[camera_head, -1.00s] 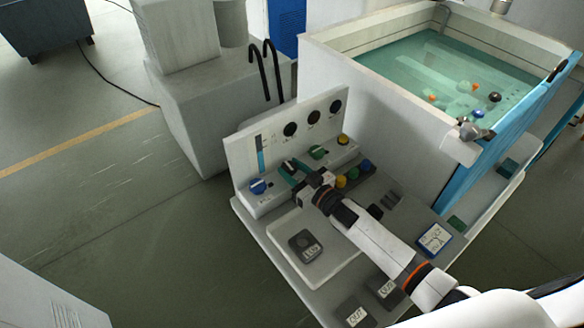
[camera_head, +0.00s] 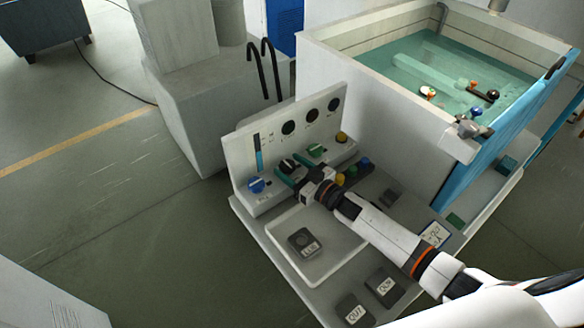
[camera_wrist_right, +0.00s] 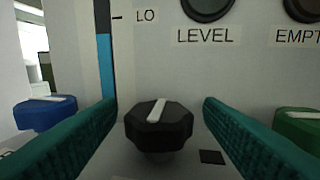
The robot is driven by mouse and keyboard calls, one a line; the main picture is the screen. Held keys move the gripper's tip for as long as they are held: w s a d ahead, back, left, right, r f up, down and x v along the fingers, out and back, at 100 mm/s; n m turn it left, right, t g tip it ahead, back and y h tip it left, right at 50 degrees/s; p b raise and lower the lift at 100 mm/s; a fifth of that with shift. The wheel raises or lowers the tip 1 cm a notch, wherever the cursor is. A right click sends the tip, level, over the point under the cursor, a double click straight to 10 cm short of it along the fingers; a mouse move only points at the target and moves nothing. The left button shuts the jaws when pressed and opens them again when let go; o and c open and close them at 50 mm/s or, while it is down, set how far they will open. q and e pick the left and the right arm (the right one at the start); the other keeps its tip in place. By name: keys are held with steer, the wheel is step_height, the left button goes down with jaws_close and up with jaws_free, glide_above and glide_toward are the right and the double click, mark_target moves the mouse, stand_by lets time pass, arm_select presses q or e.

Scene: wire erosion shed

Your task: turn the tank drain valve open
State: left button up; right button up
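A black faceted knob (camera_wrist_right: 158,126) with a white pointer stands on the panel under the "LEVEL" dial in the right wrist view. The pointer is near upright, leaning slightly right. The knob also shows in the head view (camera_head: 288,165). My right gripper (camera_head: 291,174) is at this knob. In the right wrist view its teal fingers (camera_wrist_right: 160,135) are open, one on each side, with gaps to the knob. A blue knob (camera_wrist_right: 46,113) is left of the fingers and a green knob (camera_wrist_right: 299,125) is right. No label saying drain is readable. My left gripper is out of view.
The panel stands on a grey bench (camera_head: 290,266) with a shallow tray and several dark blocks. The water tank (camera_head: 372,75) rises behind on the right. Open floor lies to the left.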

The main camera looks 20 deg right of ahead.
steer(key=shift+s, duration=0.1)
steer(key=shift+s+d+f, duration=0.1)
steer(key=shift+s+d, duration=0.05)
steer(key=shift+s, duration=0.1)
steer(key=b+v, duration=0.3)
steer(key=v, duration=0.7)
steer(key=shift+s+d, duration=0.1)
steer(key=shift+s, duration=0.05)
steer(key=shift+s+d, duration=0.2)
steer(key=shift+s, duration=0.2)
